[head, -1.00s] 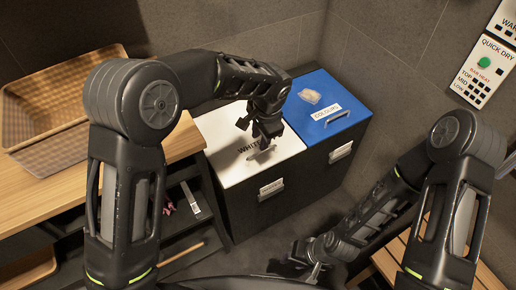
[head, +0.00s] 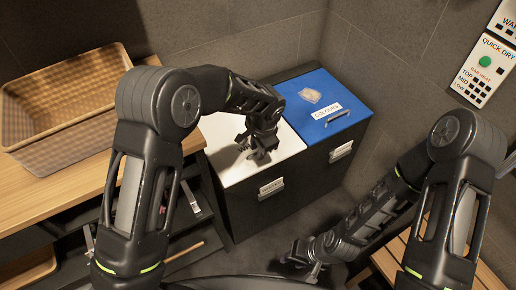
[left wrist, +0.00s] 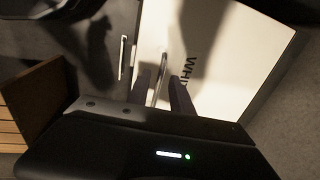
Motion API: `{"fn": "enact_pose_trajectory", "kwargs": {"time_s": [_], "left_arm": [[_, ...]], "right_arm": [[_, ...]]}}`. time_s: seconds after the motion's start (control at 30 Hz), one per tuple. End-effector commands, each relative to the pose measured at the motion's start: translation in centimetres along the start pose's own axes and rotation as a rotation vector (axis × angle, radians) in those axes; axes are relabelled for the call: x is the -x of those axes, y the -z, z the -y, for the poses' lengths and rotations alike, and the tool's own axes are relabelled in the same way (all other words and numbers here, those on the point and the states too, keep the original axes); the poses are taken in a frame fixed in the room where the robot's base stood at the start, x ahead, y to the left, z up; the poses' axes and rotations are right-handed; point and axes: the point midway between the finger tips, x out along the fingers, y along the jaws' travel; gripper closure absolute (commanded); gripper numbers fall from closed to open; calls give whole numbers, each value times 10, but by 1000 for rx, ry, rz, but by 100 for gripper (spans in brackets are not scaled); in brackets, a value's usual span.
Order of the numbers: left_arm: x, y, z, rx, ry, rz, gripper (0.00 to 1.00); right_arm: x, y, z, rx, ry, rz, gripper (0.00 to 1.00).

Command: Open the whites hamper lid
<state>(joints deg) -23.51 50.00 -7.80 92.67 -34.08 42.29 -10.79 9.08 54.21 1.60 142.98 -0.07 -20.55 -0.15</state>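The whites hamper has a white lid (head: 229,165) that lies flat and shut beside the blue lid. My left gripper (head: 257,154) is low over this lid and hides its handle in the head view. In the left wrist view the lid (left wrist: 225,50) fills the middle and part of its lettering shows. There the lid's metal handle (left wrist: 163,66) appears between the two open fingers of my left gripper (left wrist: 160,76); I cannot tell whether they touch it. My right gripper (head: 312,270) is low at the bottom, away from the hamper; its finger opening is unclear.
The blue colours lid (head: 345,118) on the right bears a small pale item (head: 311,96). A wooden counter (head: 80,200) with a woven basket (head: 70,95) stands at the left. A slatted wooden bench (head: 400,262) is at the lower right. Dark walls stand behind.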

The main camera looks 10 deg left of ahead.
Motion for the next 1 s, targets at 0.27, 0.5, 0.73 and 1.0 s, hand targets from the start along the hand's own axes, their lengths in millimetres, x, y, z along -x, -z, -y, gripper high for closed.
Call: {"fn": "enact_pose_trajectory", "kwargs": {"time_s": [0.27,0.5,0.73,1.0], "left_arm": [[0,0,0,0,0,0,97],[0,0,0,0,0,0,100],[0,0,0,0,0,0,100],[0,0,0,0,0,0,100]], "right_arm": [[0,0,0,0,0,0,64],[0,0,0,0,0,0,64],[0,0,0,0,0,0,64],[0,0,0,0,0,0,64]]}}
